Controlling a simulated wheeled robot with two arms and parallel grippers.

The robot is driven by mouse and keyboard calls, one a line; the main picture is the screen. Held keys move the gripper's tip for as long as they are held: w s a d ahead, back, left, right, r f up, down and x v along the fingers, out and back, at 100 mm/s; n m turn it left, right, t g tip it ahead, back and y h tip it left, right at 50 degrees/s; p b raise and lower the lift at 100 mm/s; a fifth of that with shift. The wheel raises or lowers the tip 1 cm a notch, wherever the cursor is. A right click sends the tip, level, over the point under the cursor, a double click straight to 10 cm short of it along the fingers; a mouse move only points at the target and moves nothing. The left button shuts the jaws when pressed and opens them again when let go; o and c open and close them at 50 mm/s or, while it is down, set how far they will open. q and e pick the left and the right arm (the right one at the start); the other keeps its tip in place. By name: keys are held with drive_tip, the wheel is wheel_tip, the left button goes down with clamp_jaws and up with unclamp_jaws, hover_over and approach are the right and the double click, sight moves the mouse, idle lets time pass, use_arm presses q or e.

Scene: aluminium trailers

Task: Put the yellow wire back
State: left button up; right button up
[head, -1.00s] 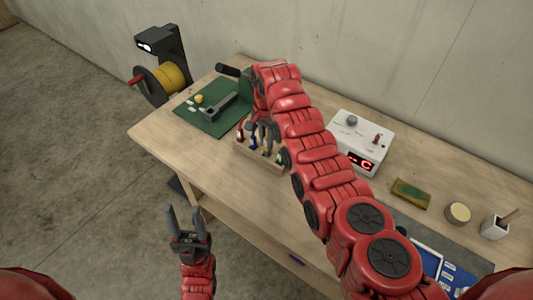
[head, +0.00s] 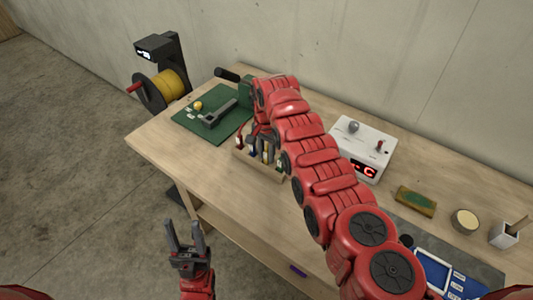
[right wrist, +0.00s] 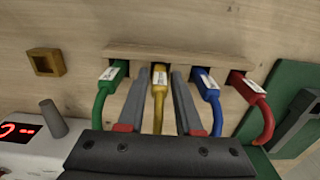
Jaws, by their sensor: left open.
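The yellow wire (right wrist: 159,88) has a white label on its plug and stands at the wooden rack (right wrist: 215,62), between the green wire (right wrist: 108,85) and the blue wire (right wrist: 208,88). The red wire (right wrist: 252,95) is at the right end of the row. My right gripper (right wrist: 160,74) has one finger on each side of the yellow plug, with narrow gaps showing, so it looks open around it. In the head view the rack (head: 270,174) is partly hidden by my right arm. My left gripper (head: 183,224) is open and empty, in front of the table edge.
A green mat (head: 196,130) with a grey tool lies left of the rack. A white box (head: 365,135) with a red display stands to its right. A yellow spool (head: 172,84) is beyond the table's left end. The table's front left is clear.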

drive_tip(key=shift+o, duration=1)
drive_tip(key=shift+r, duration=0.25)
drive_tip(key=shift+w+r, duration=0.1)
drive_tip(key=shift+r, duration=0.1)
wheel_tip(320, 180, up, 8)
drive_tip(key=b, duration=0.2)
drive_tip(key=shift+r+b, duration=0.15)
drive_tip(key=shift+b, duration=0.25)
drive_tip(key=shift+r+p, duration=0.5)
drive_tip(key=shift+r, duration=1.1)
